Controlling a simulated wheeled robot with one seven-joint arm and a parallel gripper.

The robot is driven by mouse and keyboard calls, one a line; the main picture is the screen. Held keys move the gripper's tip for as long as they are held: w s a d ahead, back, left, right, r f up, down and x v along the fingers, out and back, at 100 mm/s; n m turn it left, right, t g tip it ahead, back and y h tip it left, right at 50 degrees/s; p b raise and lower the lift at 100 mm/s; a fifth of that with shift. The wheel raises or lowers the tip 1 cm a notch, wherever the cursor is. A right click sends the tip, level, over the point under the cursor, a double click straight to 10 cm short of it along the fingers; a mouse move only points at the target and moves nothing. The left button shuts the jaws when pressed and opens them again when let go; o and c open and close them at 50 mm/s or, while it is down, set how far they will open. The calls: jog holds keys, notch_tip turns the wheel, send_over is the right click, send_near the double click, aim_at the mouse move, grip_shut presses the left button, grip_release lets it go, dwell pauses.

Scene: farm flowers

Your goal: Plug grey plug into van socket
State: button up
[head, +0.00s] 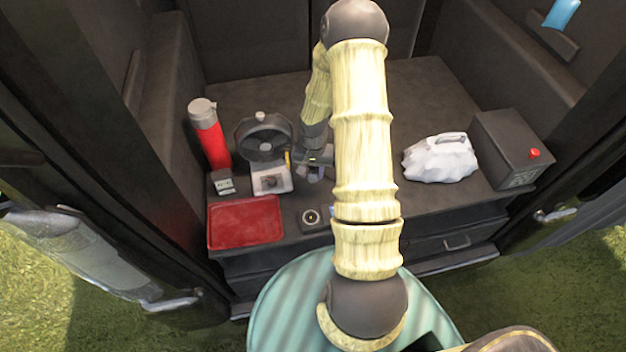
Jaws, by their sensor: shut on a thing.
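My gripper (314,166) is low over the van's counter, just right of the fan, and partly hidden by my own arm. It is shut on a small grey thing, seemingly the grey plug; fingers and plug blend together here. A dark square fitting with a round pale-rimmed face (312,217), which looks like the van socket, sits at the counter's front edge. It is below the gripper in the picture and apart from it. My arm covers the area just right of it.
A dark fan on a white base (270,178) stands close left of my gripper. A red flask (209,135), a small grey box (223,183) and a red tray (245,222) are farther left. A white bag-like bundle (440,160) and a black box (510,150) stand right.

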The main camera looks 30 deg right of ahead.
jog(key=shift+r, duration=0.85)
jog(key=a+f+n, duration=0.1)
jog(key=a+n, duration=0.1)
jog(key=a, duration=0.2)
jog(key=w+a+f+n, duration=0.1)
jog(key=a+f+n, duration=0.1)
jog(key=a, duration=0.2)
jog(key=w+a+f+n, duration=0.1)
jog(key=a+n, duration=0.1)
jog(key=a, duration=0.3)
jog(key=shift+f+n, duration=0.25)
jog(key=shift+n, duration=0.05)
jog(key=shift+a+f, duration=0.1)
jog(key=shift+a, duration=0.2)
